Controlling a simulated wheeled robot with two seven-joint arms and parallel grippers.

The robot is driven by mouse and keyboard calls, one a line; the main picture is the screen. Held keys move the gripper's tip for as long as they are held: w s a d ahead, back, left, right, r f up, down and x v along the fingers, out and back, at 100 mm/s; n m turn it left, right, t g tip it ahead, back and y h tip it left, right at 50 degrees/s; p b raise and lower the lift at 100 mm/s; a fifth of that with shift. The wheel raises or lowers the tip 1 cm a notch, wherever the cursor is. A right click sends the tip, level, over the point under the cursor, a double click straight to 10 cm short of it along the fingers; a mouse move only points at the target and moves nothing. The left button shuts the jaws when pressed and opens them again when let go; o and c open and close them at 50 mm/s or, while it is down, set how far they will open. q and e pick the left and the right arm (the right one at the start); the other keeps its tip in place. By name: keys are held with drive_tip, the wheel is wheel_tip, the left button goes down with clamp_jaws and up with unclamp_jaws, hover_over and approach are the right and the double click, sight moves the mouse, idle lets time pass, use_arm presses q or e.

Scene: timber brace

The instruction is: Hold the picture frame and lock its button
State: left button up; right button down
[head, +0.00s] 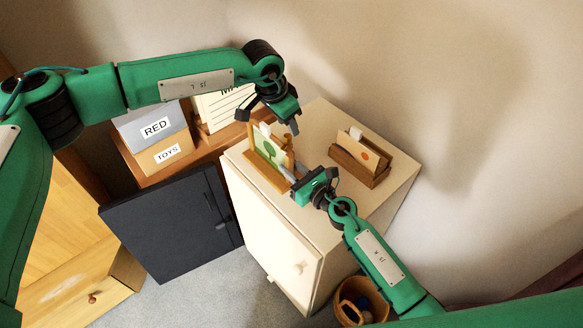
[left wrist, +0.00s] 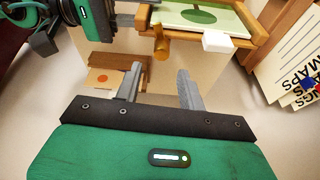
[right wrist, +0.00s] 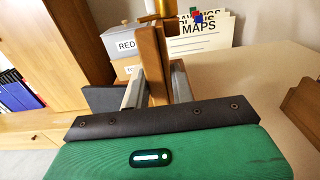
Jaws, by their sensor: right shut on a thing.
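The picture frame (head: 268,152), wooden with a green tree picture, stands on the cream cabinet; it also shows at the top of the left wrist view (left wrist: 252,38). My right gripper (head: 296,180) is shut on one wooden side post (right wrist: 152,72) of the frame. A brass-coloured peg (left wrist: 161,46), which may be the button, sticks out from the frame's edge, near a white block (left wrist: 217,42). My left gripper (head: 290,122) is above the frame's upper end. Its fingers (left wrist: 160,88) are apart with nothing between them, clear of the peg.
A wooden holder with cards (head: 360,165) stands on the cabinet top (head: 335,215) right of the frame. Labelled boxes (head: 155,128) and a MAPS folder (head: 222,106) sit on a shelf behind left. A dark panel (head: 165,225) stands left of the cabinet. A round bin (head: 350,300) is below.

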sight(288, 135)
use_arm(q)
drive_tip(key=shift+r, duration=1.05)
drive_tip(key=n, duration=0.2)
drive_tip(key=r+n, duration=0.1)
drive_tip(key=shift+s+d+t+y, duration=0.2)
drive_tip(key=shift+d+t+y, duration=0.1)
drive_tip(key=shift+y, duration=0.1)
drive_tip(key=n, duration=0.1)
drive_tip(key=r+n, duration=0.1)
drive_tip(key=n, duration=0.2)
drive_tip(key=shift+w+a+r+t+y, duration=0.1)
drive_tip(key=shift+a+r+t+y, duration=0.1)
drive_tip(key=shift+r+t+y, duration=0.15)
drive_tip(key=shift+f, duration=4.4)
drive_tip(key=shift+c, duration=0.2)
drive_tip(key=c, duration=0.7)
drive_tip(key=shift+o, duration=0.2)
